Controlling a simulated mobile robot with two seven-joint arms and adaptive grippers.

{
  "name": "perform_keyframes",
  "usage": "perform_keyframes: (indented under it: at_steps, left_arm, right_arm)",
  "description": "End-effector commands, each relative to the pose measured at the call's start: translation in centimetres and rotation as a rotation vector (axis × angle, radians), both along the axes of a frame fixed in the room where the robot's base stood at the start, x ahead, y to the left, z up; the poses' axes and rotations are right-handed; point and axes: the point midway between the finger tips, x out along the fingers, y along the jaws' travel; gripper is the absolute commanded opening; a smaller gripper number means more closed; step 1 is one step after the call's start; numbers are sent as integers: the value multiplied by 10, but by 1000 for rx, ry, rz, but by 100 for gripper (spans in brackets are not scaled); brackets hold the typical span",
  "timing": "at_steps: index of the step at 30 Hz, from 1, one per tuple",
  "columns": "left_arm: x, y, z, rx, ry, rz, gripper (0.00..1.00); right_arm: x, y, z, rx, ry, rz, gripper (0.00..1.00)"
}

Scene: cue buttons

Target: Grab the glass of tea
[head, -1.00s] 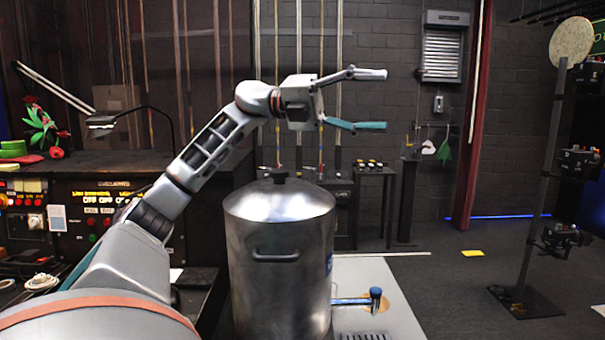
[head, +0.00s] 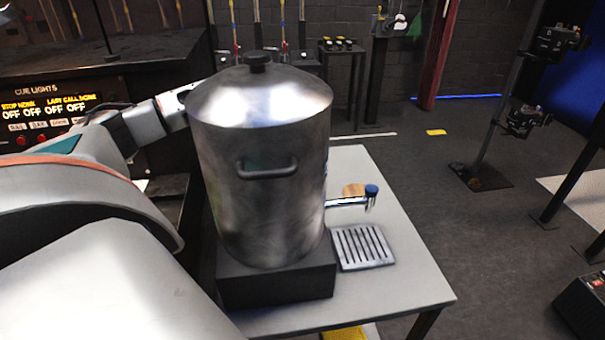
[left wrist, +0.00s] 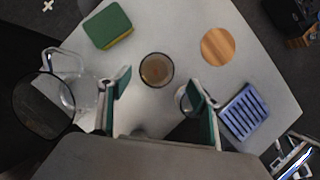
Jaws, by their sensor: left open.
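In the left wrist view the glass of tea (left wrist: 157,70) is seen from above, a round glass with brown liquid, standing on the pale table (left wrist: 185,24). My left gripper (left wrist: 160,104) is open, its two teal-padded fingers spread on either side below the glass in the picture. The glass lies just beyond the gap between the fingertips, and nothing shows gripped. In the head view my left arm runs behind the steel urn (head: 262,130), which hides the gripper and the glass. My right gripper is in neither view.
A wooden coaster (left wrist: 218,46), a green and yellow sponge (left wrist: 109,26) and a clear glass pitcher (left wrist: 72,88) surround the glass. A small clear vessel (left wrist: 183,100) is partly hidden by the right-hand finger. The drip tray (head: 363,247) and blue-knobbed tap (head: 371,192) are beside the urn.

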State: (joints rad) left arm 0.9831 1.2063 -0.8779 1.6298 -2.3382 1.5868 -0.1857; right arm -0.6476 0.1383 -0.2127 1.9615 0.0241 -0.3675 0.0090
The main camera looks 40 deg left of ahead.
Motion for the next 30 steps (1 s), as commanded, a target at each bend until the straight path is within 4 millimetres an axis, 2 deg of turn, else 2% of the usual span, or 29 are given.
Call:
perform_keyframes:
  at_steps: [11, 21, 30]
  left_arm:
    - [10, 4, -35, 31, 3, 7, 63]
    - [25, 3, -75, 28, 2, 7, 63]
    - [26, 3, -79, 29, 1, 8, 63]
  right_arm:
    - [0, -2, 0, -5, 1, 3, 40]
    - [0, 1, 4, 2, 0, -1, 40]
    - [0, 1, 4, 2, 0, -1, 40]
